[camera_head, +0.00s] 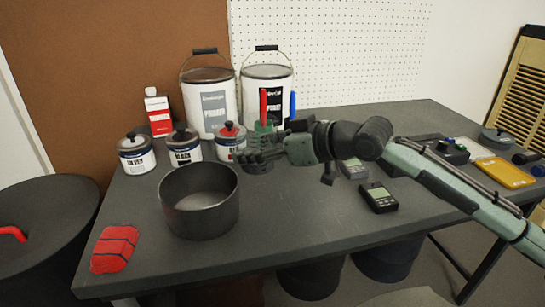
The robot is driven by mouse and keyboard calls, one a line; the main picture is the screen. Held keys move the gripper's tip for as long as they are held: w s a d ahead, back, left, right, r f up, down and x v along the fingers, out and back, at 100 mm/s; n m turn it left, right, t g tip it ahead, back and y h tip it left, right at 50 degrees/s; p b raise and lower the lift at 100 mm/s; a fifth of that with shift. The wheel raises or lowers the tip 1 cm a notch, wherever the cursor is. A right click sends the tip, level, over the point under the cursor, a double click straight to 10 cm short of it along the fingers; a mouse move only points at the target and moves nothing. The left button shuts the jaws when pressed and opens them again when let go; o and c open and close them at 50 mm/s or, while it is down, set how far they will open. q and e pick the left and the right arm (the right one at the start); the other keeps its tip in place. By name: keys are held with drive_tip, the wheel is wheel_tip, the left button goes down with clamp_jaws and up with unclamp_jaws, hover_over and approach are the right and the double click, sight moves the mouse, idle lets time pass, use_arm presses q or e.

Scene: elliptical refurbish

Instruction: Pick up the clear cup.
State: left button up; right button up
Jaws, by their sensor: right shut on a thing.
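My right gripper (262,156) reaches in from the right over the back middle of the table. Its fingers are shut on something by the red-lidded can. The thing in the fingers is mostly hidden and see-through or dark, and I take it to be the clear cup; its outline is hard to make out. I cannot tell whether it touches the table. My left gripper is not in view.
A dark round pot (199,225) stands in front of the gripper, with a red pad (114,249) to its left. Several small cans and two large pails (208,105) stand behind. Red and blue handles (293,104) rise just behind the gripper. A black meter (378,197) lies right.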

sight(243, 138)
drive_tip(key=a, duration=0.1)
drive_tip(key=a+r, duration=0.1)
drive_tip(key=shift+w+a+r, duration=0.25)
drive_tip(key=shift+a+r, duration=0.15)
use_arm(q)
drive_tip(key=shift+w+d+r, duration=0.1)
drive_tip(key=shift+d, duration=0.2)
use_arm(e)
drive_tip(key=shift+w+a+r, duration=0.15)
drive_tip(key=shift+a+r, duration=0.25)
drive_tip(key=shift+a, duration=0.3)
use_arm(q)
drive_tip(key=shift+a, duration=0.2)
